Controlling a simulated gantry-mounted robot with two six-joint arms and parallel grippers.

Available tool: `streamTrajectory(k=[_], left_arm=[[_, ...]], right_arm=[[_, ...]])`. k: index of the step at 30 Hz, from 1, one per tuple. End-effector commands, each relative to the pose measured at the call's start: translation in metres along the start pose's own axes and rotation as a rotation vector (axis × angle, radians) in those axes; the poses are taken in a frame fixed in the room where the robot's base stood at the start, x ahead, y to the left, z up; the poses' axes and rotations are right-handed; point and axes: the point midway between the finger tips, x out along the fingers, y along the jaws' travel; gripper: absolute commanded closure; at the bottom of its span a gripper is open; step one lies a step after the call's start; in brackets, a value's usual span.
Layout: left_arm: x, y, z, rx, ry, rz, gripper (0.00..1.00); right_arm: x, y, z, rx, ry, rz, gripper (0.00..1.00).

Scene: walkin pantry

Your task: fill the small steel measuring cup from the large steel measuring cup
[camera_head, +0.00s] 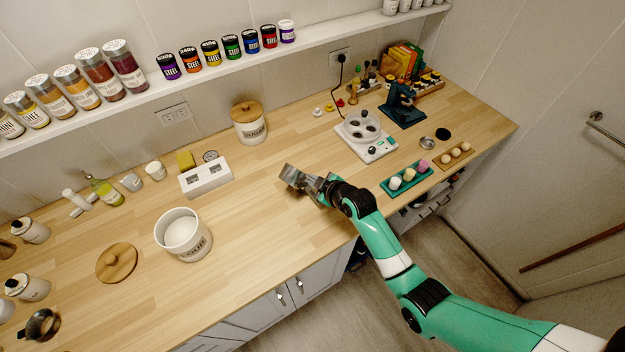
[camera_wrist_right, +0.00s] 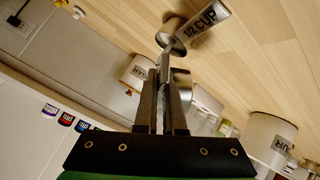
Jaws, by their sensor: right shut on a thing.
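My right gripper (camera_head: 320,187) is above the middle of the counter, shut on a steel measuring cup, which I take for the large one (camera_head: 291,172). In the right wrist view the fingers (camera_wrist_right: 166,75) are closed together, with a steel cup (camera_wrist_right: 170,30) just beyond their tips. The cup's contents are not visible. A small round steel vessel (camera_head: 427,143), possibly the small measuring cup, stands at the right of the counter. My left gripper is not in view.
An open white canister (camera_head: 184,246) with white contents stands left, its wooden lid (camera_head: 117,262) nearby. A white scale-like device (camera_head: 366,150), a teal tray (camera_head: 407,181) and a wooden tray (camera_head: 455,157) are at right. A lidded canister (camera_head: 249,135) stands behind. The middle counter is mostly clear.

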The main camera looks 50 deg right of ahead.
Motion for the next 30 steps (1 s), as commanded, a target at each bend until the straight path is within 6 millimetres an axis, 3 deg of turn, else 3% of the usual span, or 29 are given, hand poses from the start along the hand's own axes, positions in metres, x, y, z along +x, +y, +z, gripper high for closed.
streamTrajectory(k=[26,30], left_arm=[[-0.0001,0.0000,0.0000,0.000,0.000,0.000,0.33],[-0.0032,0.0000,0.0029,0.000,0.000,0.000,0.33]], right_arm=[[0.0005,0.0004,0.0001,0.017,0.001,-0.014,1.00],[-0.0003,-0.0049,-0.0013,-0.065,0.003,0.049,1.00]])
